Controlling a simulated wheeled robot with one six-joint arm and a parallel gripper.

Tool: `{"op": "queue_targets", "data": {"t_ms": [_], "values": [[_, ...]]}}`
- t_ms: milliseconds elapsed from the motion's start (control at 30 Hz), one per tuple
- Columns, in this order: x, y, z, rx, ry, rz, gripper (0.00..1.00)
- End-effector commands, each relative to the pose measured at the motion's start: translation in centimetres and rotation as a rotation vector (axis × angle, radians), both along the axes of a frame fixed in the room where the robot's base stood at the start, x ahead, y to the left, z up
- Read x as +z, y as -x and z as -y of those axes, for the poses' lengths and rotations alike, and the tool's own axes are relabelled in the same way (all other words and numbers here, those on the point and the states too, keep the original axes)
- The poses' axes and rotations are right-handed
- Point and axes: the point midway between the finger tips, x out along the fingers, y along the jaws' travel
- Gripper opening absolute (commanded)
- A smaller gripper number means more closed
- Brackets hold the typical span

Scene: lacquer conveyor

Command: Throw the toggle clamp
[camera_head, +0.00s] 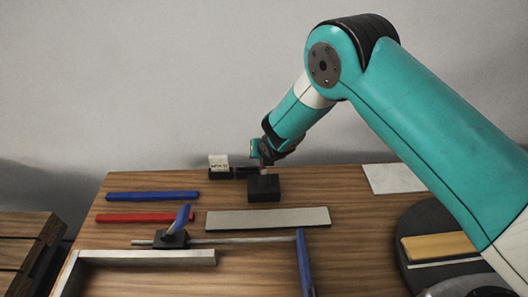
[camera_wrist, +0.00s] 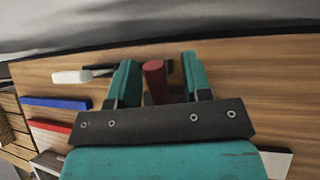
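A black block (camera_head: 264,188) stands at the back middle of the wooden table, below my gripper (camera_head: 262,152). It looks like the base of the toggle clamp. In the wrist view a dark red, round handle (camera_wrist: 155,78) rises between the two teal fingers of my gripper (camera_wrist: 162,80). The fingers are apart, with a visible gap between the handle and the right finger; the left finger is very close to it. I cannot tell if it touches. The handle's lower end is hidden behind my gripper.
A blue bar (camera_head: 152,195), a red bar (camera_head: 146,218) and a grey plate (camera_head: 268,218) lie nearby. A black base with a blue lever (camera_head: 180,220) stands front left. A dark round disc (camera_head: 412,225) is right.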

Motion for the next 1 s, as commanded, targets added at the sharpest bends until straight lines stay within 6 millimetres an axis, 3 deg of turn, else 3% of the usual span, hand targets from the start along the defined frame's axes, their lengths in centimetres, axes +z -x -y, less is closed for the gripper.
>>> {"op": "queue_targets", "data": {"t_ms": [400, 1000], "values": [[1.0, 0.9, 0.0, 0.005, 0.0, -0.002, 0.44], [10.9, 9.0, 2.6, 0.003, -0.002, 0.0, 0.44]]}}
